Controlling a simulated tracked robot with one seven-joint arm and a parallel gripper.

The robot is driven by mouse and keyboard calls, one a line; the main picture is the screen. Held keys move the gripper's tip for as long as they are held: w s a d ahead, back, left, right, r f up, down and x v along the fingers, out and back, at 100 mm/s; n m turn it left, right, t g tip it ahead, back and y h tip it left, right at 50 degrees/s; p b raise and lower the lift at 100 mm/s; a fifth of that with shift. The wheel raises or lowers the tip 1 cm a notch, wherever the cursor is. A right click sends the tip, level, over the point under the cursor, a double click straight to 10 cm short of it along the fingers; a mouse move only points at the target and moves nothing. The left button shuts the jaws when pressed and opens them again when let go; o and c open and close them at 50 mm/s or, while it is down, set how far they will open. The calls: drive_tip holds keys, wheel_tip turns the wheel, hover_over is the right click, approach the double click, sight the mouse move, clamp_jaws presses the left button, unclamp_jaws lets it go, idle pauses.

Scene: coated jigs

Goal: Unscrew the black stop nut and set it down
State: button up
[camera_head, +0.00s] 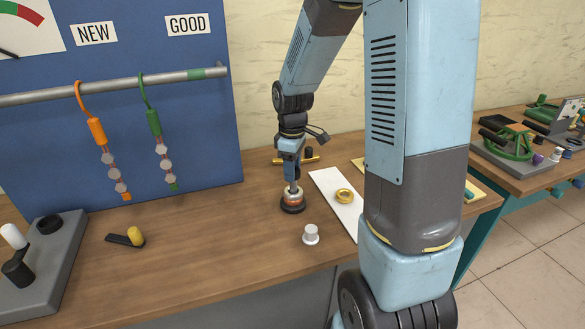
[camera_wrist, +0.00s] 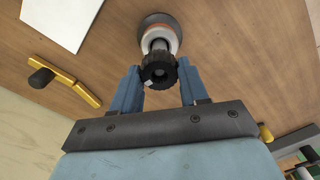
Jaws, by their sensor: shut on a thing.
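The black stop nut (camera_wrist: 158,72) is a dark ribbed ring in the wrist view, around the end of a metal stem. My gripper (camera_wrist: 159,80) is shut on it, with one blue finger at each side. Beyond the nut, the stem leads to a round jig (camera_wrist: 160,36) with a pale and copper-coloured disc on a dark base. In the head view my gripper (camera_head: 292,182) points down just above this jig (camera_head: 292,200), which stands upright on the wooden bench. The nut is too small and covered to make out there.
A white sheet (camera_head: 325,180) with a gold ring (camera_head: 343,195) lies right of the jig. A white knob (camera_head: 310,235) stands in front. A gold bar (camera_head: 310,159) with a black knob lies behind. The bench left of the jig is clear up to a black-and-yellow piece (camera_head: 128,238).

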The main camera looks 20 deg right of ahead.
drive_tip(key=shift+n, duration=0.6)
drive_tip(key=shift+n, duration=0.9)
drive_tip(key=o, duration=0.6)
drive_tip(key=shift+m, duration=0.9)
drive_tip(key=shift+m, duration=0.9)
